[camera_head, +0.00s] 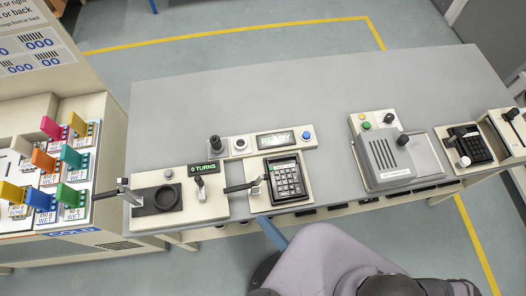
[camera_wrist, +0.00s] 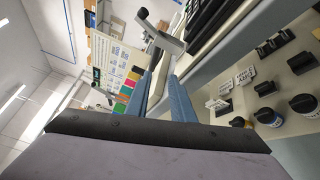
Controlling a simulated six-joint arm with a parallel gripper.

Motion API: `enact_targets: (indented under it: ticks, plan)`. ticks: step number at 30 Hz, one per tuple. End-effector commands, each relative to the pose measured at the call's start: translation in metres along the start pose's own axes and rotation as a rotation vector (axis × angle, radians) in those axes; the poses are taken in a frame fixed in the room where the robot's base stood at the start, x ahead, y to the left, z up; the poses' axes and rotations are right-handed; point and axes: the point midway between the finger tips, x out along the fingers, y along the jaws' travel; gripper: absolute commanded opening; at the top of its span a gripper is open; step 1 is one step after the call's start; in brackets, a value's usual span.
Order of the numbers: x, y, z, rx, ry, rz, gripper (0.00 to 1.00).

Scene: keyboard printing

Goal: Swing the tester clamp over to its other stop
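A keypad unit (camera_head: 287,180) sits in a cream fixture at the middle of the bench, under a display reading READY (camera_head: 275,140). A dark-handled lever with a silver bracket (camera_head: 260,184) lies at its left edge; I take it as the tester clamp, but no label confirms this. A silver bracket with a dark tip also shows in the wrist view (camera_wrist: 160,38), beyond my fingertips. My gripper (camera_wrist: 163,78) has two blue fingers, apart with nothing between them. In the head view one blue finger (camera_head: 271,232) shows just in front of the bench edge, below the lever.
A grey slotted machine (camera_head: 385,155) and a black keypad station (camera_head: 468,146) stand to the right. The rear bench (camera_head: 300,95) is clear.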

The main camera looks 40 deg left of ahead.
Motion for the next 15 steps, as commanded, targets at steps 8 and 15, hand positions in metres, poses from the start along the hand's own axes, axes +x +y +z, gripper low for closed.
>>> enact_targets:
  ticks: [8,15]
  plan:
    - [0.037,0.004,-0.014,0.044,-0.147,0.099,0.22]
    - [0.043,0.005,-0.017,0.07,-0.176,0.111,0.22]
